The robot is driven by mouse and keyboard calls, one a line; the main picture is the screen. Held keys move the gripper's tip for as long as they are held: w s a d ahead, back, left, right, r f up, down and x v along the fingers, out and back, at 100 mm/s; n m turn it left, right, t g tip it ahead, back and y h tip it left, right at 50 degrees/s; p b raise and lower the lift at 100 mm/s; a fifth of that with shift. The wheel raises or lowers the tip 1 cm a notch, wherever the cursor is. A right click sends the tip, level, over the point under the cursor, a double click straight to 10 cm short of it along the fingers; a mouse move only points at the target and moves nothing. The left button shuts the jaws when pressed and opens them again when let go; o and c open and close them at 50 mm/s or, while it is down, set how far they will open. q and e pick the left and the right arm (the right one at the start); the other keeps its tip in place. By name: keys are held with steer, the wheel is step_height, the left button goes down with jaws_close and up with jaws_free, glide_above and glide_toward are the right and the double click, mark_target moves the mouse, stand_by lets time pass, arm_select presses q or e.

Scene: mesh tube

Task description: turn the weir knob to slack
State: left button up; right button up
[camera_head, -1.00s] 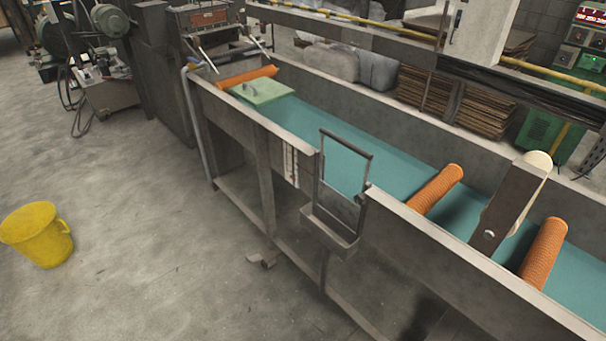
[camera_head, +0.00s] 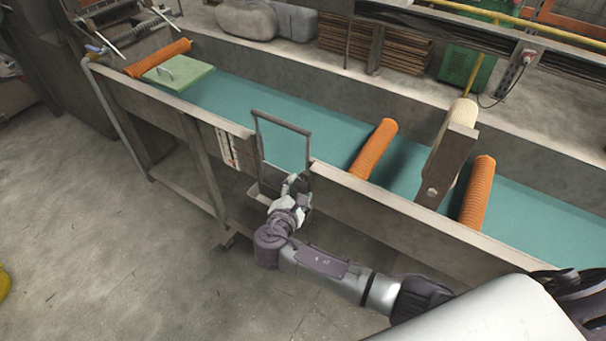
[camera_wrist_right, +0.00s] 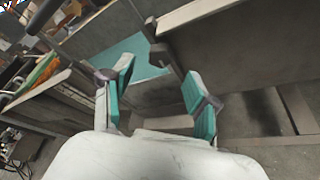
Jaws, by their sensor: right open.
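The weir frame (camera_head: 281,118), a thin dark metal hoop, stands upright in a gap in the near wall of the long trough. A small shelf or box (camera_head: 258,194) hangs below it on the outer side. I cannot make out the weir knob clearly in either current view; my gripper may cover it. My right gripper (camera_head: 292,188) is beside this shelf, just below the wall's top edge. In the right wrist view the right gripper (camera_wrist_right: 158,85) is open, its teal-padded fingers apart with nothing held between them. My left gripper is not in view.
The trough wall (camera_head: 400,209) runs close beside my right arm. Inside, a teal surface (camera_head: 255,93) carries orange rollers (camera_head: 374,149) and a green block (camera_head: 179,73). A metal-plated arm (camera_head: 447,166) rises above it.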

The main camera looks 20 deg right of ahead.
mark_target(304, 178)
steer(key=x, duration=0.6)
steer(key=shift+w+d, duration=0.15)
steer(key=shift+w, duration=0.1)
jaws_close()
steer(key=shift+p, duration=0.3)
